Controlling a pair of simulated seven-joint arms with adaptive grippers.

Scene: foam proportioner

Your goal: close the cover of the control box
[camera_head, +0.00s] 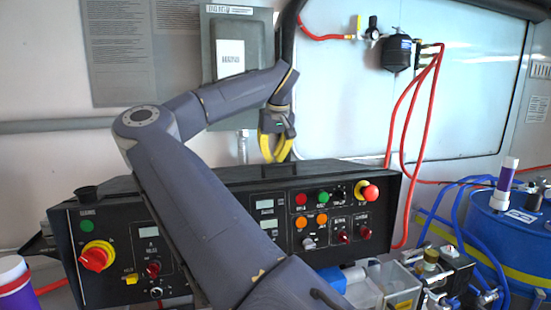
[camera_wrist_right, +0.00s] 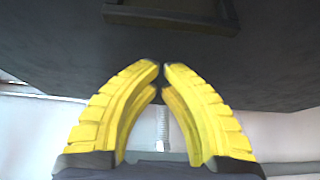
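A grey control box (camera_head: 239,45) hangs on the back wall in the head view, with a raised front panel and a white label. I cannot tell whether its cover is shut. My right gripper (camera_head: 275,158) points down just below and to the right of this box, above the black console. In the right wrist view its yellow fingers (camera_wrist_right: 161,70) meet at the tips, with nothing seen between them. Beyond them is a dark surface with a rectangular frame; I cannot tell which thing it belongs to. My left gripper is not in view.
The black console (camera_head: 180,200) with knobs and buttons spans the front. My right arm crosses before it. A thick black cable (camera_head: 288,32) runs beside the wall box. Red hoses (camera_head: 405,120) hang at the right, near a blue drum (camera_head: 510,232).

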